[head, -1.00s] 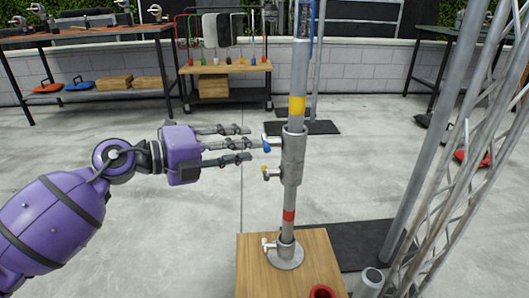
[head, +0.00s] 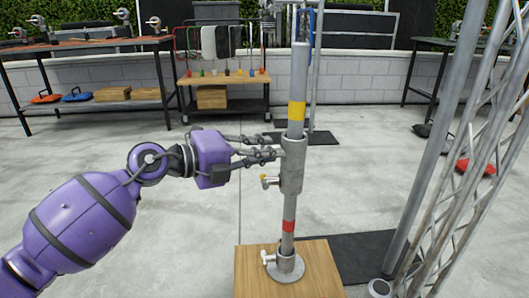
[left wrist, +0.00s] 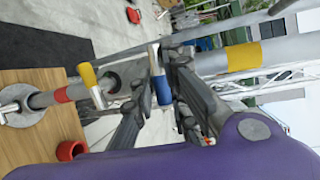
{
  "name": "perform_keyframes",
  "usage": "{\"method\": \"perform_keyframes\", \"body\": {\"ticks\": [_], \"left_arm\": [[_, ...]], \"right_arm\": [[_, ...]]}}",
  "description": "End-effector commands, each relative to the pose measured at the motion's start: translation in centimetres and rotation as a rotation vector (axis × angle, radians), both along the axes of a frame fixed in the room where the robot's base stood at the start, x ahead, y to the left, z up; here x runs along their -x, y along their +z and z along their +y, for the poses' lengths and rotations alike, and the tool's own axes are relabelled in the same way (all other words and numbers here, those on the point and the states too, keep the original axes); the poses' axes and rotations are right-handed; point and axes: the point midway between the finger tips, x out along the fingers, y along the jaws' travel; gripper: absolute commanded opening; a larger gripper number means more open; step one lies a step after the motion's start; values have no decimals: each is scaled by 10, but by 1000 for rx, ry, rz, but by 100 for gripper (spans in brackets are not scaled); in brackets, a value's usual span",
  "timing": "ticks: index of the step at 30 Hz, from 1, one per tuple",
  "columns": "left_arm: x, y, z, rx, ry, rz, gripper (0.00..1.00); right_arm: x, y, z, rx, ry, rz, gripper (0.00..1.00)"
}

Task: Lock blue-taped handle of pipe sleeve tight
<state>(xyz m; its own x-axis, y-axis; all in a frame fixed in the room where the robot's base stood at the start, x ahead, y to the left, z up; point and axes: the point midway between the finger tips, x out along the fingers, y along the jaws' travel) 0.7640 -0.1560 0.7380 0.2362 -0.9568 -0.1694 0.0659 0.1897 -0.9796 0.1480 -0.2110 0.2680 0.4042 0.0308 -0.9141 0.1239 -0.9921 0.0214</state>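The grey pipe sleeve (head: 292,167) sits around an upright pipe (head: 299,75). My left gripper (head: 266,148) reaches in from the left, with its fingertips at the upper part of the sleeve. The fingers hide the blue-taped handle in the head view. In the left wrist view the blue-taped handle (left wrist: 162,88) shows between the spread fingers (left wrist: 158,98); a firm grip on it does not show. The yellow-taped handle (head: 265,179) is just below the fingers and also shows in the left wrist view (left wrist: 88,75). My right gripper is not in view.
The pipe stands in a flanged base (head: 285,268) with a small white-tipped handle (head: 267,258), on a wooden block (head: 320,273). A metal truss (head: 460,170) and a grey pole (head: 428,145) stand on the right. The floor on the left is clear.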

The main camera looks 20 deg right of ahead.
Motion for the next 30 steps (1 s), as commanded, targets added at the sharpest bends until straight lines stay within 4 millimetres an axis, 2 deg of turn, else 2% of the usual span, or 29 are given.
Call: {"method": "perform_keyframes", "body": {"ticks": [10,18,30], "left_arm": [[0,3,0,8,1,-33,0],[0,3,0,38,2,-187,0],[-2,-4,0,85,2,-471,0]], "right_arm": [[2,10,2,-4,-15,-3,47],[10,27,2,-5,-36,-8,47],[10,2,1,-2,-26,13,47]]}}
